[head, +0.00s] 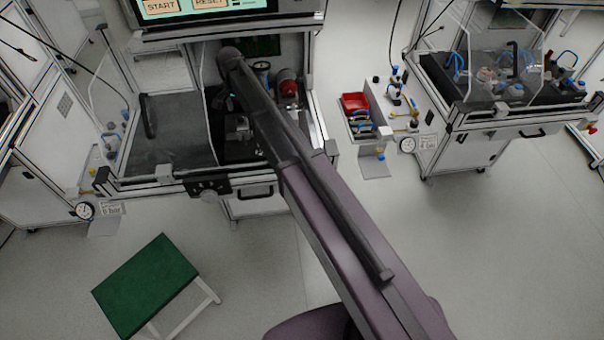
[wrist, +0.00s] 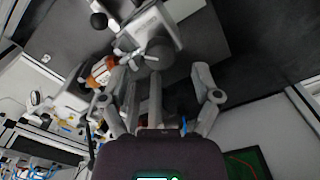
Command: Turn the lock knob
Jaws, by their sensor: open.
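In the wrist view a pale grey fixture (wrist: 160,25) stands at the top, with a small dark round knob (wrist: 98,20) at its left and a thin handle-like bar (wrist: 140,50) below. I cannot tell for sure which part is the lock knob. My gripper (wrist: 165,95) is open, its grey fingers spread below the fixture. No object shows held between them. An orange-copper part (wrist: 103,72) sits left of the fingers. In the head view my arm reaches into the test station (head: 180,170) and hides much of its inside, and my gripper is not clearly seen there.
The station has a screen (head: 205,8) above and frame posts at its sides. A red cylinder (head: 288,82) stands inside it at the right. A red bin (head: 355,103) is on a side shelf. A green-topped stool (head: 146,284) stands on the otherwise open floor in front.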

